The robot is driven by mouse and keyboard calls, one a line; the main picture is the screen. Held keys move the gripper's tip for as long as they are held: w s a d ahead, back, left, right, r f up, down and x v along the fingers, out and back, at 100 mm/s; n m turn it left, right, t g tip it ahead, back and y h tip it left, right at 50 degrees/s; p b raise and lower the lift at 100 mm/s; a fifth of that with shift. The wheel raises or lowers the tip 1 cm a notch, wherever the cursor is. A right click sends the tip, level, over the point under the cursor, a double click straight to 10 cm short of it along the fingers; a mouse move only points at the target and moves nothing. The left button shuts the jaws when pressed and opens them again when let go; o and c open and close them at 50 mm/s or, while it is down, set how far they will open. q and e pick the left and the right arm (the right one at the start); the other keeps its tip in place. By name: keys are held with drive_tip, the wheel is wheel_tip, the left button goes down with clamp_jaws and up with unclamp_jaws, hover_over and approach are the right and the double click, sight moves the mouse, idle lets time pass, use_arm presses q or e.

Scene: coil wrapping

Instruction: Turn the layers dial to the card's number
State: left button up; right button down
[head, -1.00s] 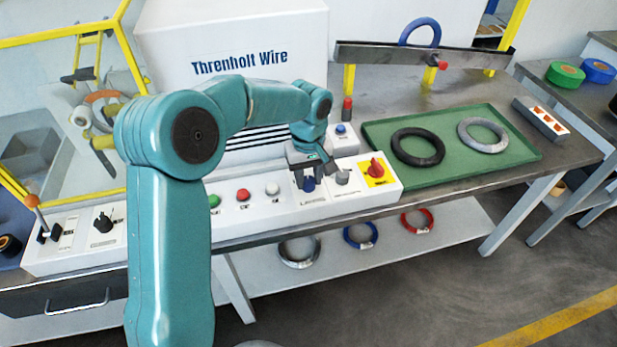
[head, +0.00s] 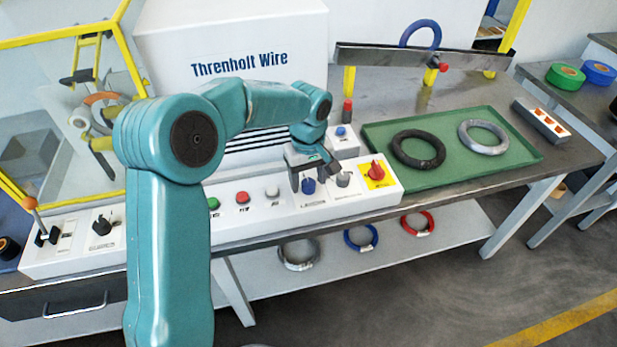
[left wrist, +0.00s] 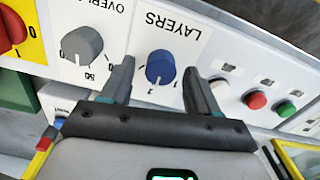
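The layers dial is a blue knob (left wrist: 160,67) on a white label that reads LAYERS, upside down in the left wrist view. Small numbers sit along its edge; I cannot tell surely which one it points to. In the head view the blue knob (head: 308,186) shows just under my left gripper (head: 310,180). My left gripper (left wrist: 159,68) is open, one finger on each side of the knob, with a visible gap on both sides. My right gripper is not in view. I see no card with a readable number.
Beside the blue knob are a grey overlap dial (left wrist: 82,44) and a red switch on a yellow plate (head: 376,172). White, red and green buttons (head: 242,197) lie on the other side. A green tray (head: 450,165) holds a black and a grey coil.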

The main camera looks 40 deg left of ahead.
sight(308, 183)
use_arm(q)
drive_tip(key=shift+s+d+r, duration=0.1)
wheel_tip(308, 183, up, 16)
drive_tip(key=p, duration=0.2)
idle(0.8)
